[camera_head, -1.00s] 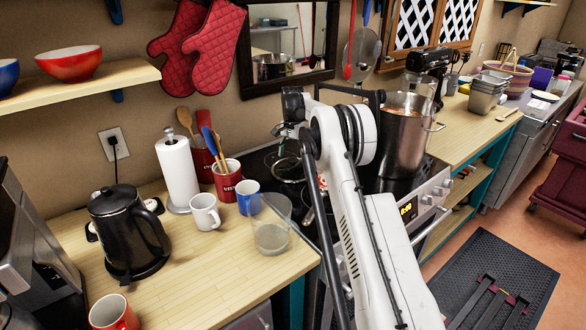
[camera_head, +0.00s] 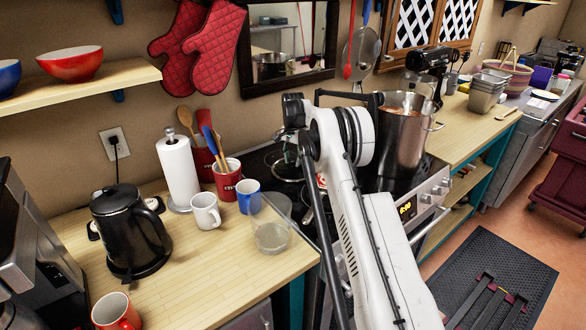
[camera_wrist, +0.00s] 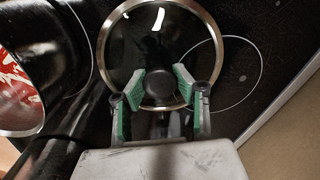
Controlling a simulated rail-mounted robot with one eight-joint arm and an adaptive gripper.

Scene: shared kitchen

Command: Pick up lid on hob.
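The lid (camera_wrist: 119,40) is a round dark glass disc with a steel rim and a black knob (camera_wrist: 160,84). It lies on the black hob in the wrist view. My gripper (camera_wrist: 160,72) is over it, with a green-padded finger on each side of the knob. The fingers look open, with the knob between their tips; firm contact does not show. In the head view the lid (camera_head: 287,168) shows only partly beside my arm, and my fingertips are hard to make out there.
A large steel pot (camera_head: 402,140) stands on the hob behind my arm. A counter with a clear container (camera_head: 271,236), mugs and a black kettle (camera_head: 128,230) lies left.

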